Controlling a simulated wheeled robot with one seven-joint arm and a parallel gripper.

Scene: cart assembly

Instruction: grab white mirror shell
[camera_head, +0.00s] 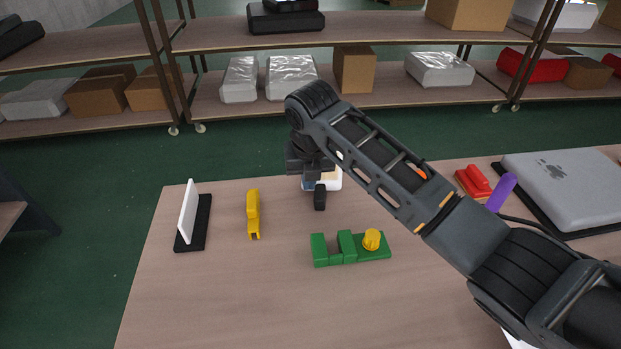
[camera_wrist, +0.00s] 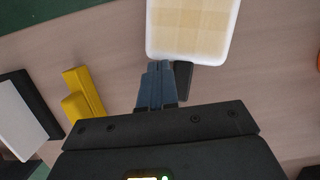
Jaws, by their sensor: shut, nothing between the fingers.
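A white-rimmed, rounded piece with a beige checked face, which looks like the white mirror shell (camera_wrist: 193,28), lies at the top of the wrist view. In the head view only a bit of this shell (camera_head: 335,180) shows; my gripper and arm hide the rest. My gripper (camera_head: 320,200) is over the table's far edge, pointing down. In the wrist view my gripper's fingers (camera_wrist: 168,68) are together and empty, close by the shell's near edge. I cannot tell whether they touch it.
A white upright panel (camera_head: 188,212) stands in a black base at left. A yellow part (camera_head: 253,213) lies beside it. A green block (camera_head: 335,256) with a yellow knob is in front. Red part (camera_head: 470,181), purple piece (camera_head: 502,190) and grey laptop (camera_head: 570,180) are at right.

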